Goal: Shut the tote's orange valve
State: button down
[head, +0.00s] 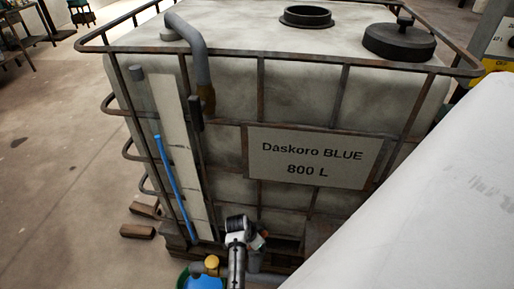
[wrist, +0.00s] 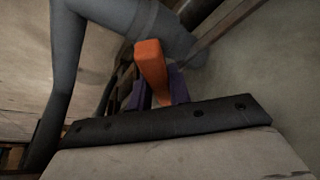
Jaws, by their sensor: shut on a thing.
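The tote (head: 225,130) is a whitish caged tank with a sign reading "Daskoro BLUE 800 L". In the wrist view the orange valve handle (wrist: 151,68) stands up between the purple fingers of my gripper (wrist: 157,90), which is shut on it. Behind the handle is a grey pipe (wrist: 178,40). In the head view my gripper is low at the tote's front, mostly hidden behind my own wrist. Only a small orange patch (head: 265,233) shows beside it there, so the handle's angle is hard to tell in that view.
A green bucket (head: 182,279) with blue liquid stands below, near a yellow-topped fitting (head: 212,262). A blue-filled level tube (head: 172,185) runs up the tote's front left. Wooden blocks (head: 138,231) lie on the floor at left. Open floor lies farther left.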

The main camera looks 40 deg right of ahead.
jog(key=shift+m+g+b, duration=0.45)
jog(key=shift+m+g, duration=0.25)
jog(key=shift+m, duration=1.1)
jog(key=c, duration=1.3)
grip_release()
jog(key=v, duration=1.4)
jog(key=shift+d+b, duration=0.25)
jog(key=shift+b, duration=0.2)
jog(key=shift+w, duration=0.1)
